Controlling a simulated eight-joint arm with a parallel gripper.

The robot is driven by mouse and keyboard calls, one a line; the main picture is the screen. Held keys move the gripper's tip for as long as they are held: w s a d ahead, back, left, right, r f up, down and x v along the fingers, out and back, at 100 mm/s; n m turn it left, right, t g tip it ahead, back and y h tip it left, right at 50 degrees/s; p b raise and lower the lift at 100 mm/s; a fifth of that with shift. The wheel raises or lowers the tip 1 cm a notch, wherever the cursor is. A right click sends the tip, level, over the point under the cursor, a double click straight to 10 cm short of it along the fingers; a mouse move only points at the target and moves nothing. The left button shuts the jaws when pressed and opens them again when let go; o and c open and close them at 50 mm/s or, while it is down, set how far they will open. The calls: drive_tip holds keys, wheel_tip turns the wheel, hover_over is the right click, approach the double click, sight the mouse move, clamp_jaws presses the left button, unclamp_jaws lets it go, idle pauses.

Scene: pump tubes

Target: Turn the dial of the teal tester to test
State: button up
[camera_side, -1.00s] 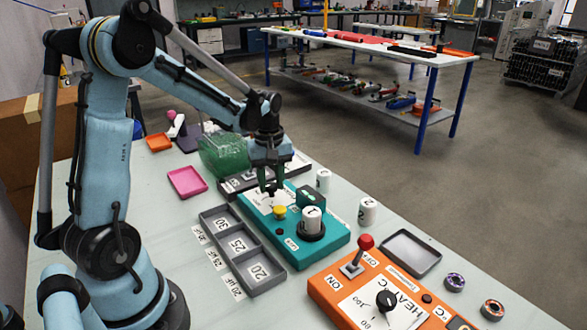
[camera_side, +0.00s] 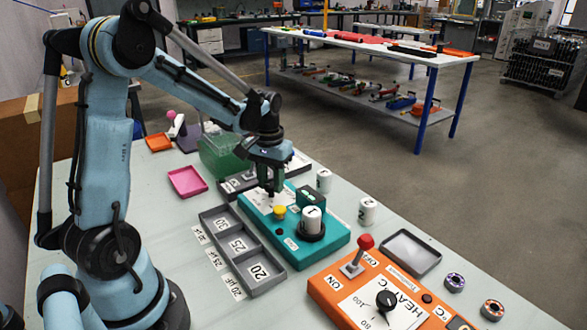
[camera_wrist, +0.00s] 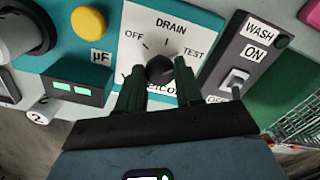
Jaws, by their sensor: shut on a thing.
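The teal tester (camera_side: 327,244) sits on the table in the side view. It carries a yellow button (camera_side: 279,212) and a socket holding a white cylinder marked 1 (camera_side: 311,219). In the wrist view its white dial plate (camera_wrist: 145,22) reads OFF, DRAIN and TEST from left to right. The black dial (camera_wrist: 160,68) is between the fingertips of my gripper (camera_wrist: 159,76), which is shut on it. My gripper (camera_side: 270,188) also shows over the tester's far left end in the side view. I cannot tell where the dial's pointer stands.
A grey switch box marked WASH (camera_wrist: 240,55) stands close to the right of the dial in the wrist view. An orange heater box (camera_side: 330,292) with a red-knobbed lever is in front. A grey divided tray (camera_side: 228,258) lies left of the tester.

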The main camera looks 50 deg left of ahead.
sight(271, 185)
drive_tip(key=shift+m, duration=1.2)
drive_tip(key=o, duration=1)
drive_tip(key=shift+o, duration=0.2)
drive_tip(key=shift+r, duration=0.1)
wheel_tip(271, 185, up, 12)
